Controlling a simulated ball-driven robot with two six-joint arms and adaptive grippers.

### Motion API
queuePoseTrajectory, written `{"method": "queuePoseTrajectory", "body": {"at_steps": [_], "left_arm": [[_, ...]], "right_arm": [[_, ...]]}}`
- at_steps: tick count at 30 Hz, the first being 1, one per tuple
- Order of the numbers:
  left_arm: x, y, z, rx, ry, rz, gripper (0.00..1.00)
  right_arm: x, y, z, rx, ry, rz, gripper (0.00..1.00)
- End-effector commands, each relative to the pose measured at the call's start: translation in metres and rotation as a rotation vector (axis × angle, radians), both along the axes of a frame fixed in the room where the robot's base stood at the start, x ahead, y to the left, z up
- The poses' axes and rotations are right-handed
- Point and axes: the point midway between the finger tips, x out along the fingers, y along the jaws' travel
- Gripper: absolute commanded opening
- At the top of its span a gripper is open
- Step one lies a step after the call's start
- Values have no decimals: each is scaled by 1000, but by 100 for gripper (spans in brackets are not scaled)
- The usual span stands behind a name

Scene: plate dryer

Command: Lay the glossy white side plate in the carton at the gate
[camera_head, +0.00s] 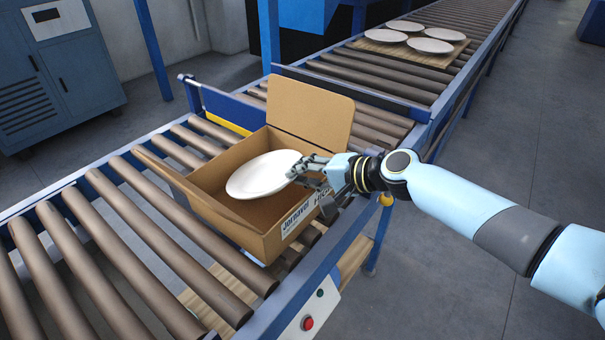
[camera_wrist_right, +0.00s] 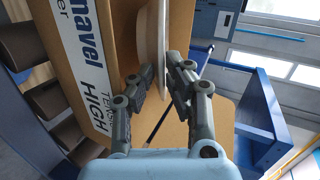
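The glossy white side plate (camera_head: 262,176) is over the open top of the cardboard carton (camera_head: 236,236), tilted slightly. My right gripper (camera_head: 302,168) is at the plate's right rim, with its fingers closed on the rim. In the right wrist view the plate (camera_wrist_right: 165,38) shows nearly edge-on between the two fingers of the gripper (camera_wrist_right: 161,84). The carton's printed wall (camera_wrist_right: 82,62) is to the left there. Whether the plate touches the carton floor cannot be told. My left gripper is not in view.
The carton stands on the roller conveyor (camera_head: 110,215) beside a blue crossbar (camera_head: 350,90). Its back flap (camera_head: 310,108) stands up. Several white plates (camera_head: 430,46) lie on a board farther up the line. A red button (camera_head: 307,323) is on the near rail.

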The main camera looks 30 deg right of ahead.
Motion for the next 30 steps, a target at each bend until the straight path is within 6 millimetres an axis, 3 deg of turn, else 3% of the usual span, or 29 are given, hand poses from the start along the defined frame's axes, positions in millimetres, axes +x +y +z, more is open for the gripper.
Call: {"method": "queuePoseTrajectory", "body": {"at_steps": [4, 17, 22, 30], "left_arm": [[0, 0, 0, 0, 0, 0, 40], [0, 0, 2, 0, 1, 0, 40], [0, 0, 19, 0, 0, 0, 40], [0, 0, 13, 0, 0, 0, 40]], "right_arm": [[0, 0, 0, 0, 0, 0, 33], [-2, 0, -2, -1, 6, 0, 33], [-2, 0, 15, 0, 8, -1, 33], [-57, -26, 38, -6, 5, 5, 33]]}}
